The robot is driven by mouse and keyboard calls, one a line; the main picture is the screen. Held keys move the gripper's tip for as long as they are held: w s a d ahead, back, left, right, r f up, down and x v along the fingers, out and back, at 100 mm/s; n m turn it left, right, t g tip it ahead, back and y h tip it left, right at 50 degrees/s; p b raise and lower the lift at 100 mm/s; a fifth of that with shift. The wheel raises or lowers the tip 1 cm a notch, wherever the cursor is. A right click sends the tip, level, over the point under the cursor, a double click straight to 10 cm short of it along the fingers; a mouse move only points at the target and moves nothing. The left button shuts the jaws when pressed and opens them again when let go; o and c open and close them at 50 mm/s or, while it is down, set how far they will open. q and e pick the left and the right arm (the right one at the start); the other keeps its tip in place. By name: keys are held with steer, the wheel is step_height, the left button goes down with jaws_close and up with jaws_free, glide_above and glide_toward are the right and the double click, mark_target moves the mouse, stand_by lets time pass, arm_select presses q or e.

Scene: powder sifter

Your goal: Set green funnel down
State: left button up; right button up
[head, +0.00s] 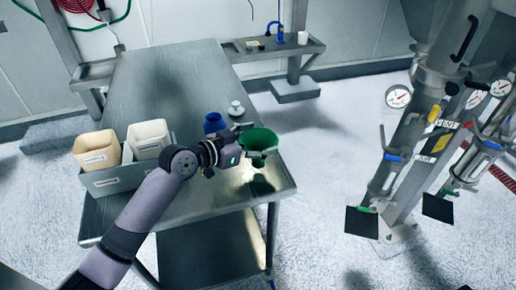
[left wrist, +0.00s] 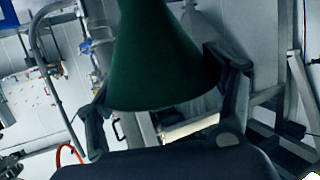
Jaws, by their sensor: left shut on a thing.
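The green funnel (head: 262,139) is over the front right part of the steel table (head: 165,85). My left gripper (head: 246,147) is shut on it from the left, and the funnel's wide mouth faces up. A dark shadow lies on the tabletop below and beside it, and the funnel appears held above the surface. In the left wrist view the green funnel (left wrist: 160,60) fills the upper middle, between the two fingers. Its narrow end is out of that frame. My right gripper is not in view.
A blue object (head: 213,121) and a small white container (head: 236,107) stand just behind the gripper. A grey bin (head: 105,183) with a tan tub (head: 97,149) and a white tub (head: 148,138) sits at the left. The table's back half is clear.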

mark_target(266, 147)
arm_select(q)
step_height(266, 147, down, 3)
steer(key=shift+f, duration=0.1)
steer(key=o, duration=0.7)
steer(key=shift+f, duration=0.15)
steer(key=shift+c, duration=0.2)
steer(key=o, duration=0.5)
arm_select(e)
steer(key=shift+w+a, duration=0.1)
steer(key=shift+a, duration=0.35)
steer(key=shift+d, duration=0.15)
